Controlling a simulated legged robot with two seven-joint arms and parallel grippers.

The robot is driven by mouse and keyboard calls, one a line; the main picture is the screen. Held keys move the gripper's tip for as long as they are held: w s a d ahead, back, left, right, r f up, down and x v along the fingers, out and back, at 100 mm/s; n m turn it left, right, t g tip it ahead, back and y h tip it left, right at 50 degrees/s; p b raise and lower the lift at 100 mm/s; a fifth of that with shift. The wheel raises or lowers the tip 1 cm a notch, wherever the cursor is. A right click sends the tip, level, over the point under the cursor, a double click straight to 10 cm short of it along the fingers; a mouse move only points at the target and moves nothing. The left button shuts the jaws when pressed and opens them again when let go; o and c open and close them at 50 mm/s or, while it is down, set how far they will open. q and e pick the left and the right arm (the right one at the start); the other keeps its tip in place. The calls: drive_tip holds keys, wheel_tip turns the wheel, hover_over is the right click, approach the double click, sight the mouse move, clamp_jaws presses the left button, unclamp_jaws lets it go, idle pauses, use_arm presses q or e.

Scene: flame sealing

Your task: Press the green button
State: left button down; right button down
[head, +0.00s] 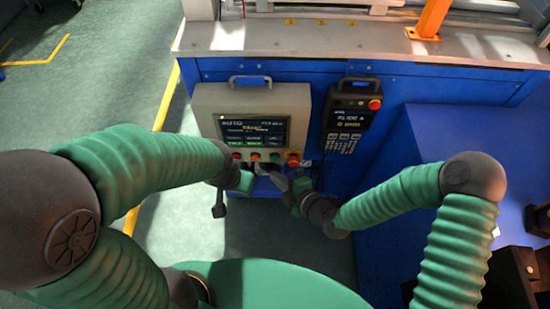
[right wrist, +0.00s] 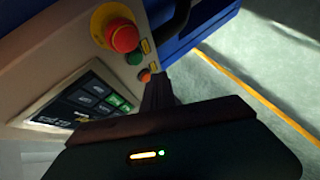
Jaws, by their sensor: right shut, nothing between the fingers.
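The green button (right wrist: 135,58) is on the beige control box (head: 205,103), in the row under its screen (head: 255,131). In the right wrist view it lies between the large red stop knob (right wrist: 122,36) on its yellow collar and a small orange button (right wrist: 144,75). My right gripper (head: 275,175) is just below the button row. Its shut, empty fingers (right wrist: 158,82) show close to the orange button; I cannot tell whether they touch the panel. My left gripper (head: 219,208) hangs left of and below the box; its jaw opening is not clear.
A black handheld pendant (head: 350,117) with a red knob hangs on the blue cabinet (head: 420,90) right of the box. An orange post (head: 432,20) stands on the metal worktop above. A blue surface (head: 480,150) is at the right. The floor at the left is open.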

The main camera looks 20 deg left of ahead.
sight(275, 158)
drive_tip(key=shift+w+a, duration=0.25)
drive_tip(key=shift+w, duration=0.4)
drive_tip(key=shift+w+a, duration=0.2)
drive_tip(key=shift+w, duration=0.4)
drive_tip(key=shift+w, duration=0.1)
idle(1.0)
drive_tip(key=shift+w+r, duration=0.1)
drive_tip(key=shift+w, duration=0.15)
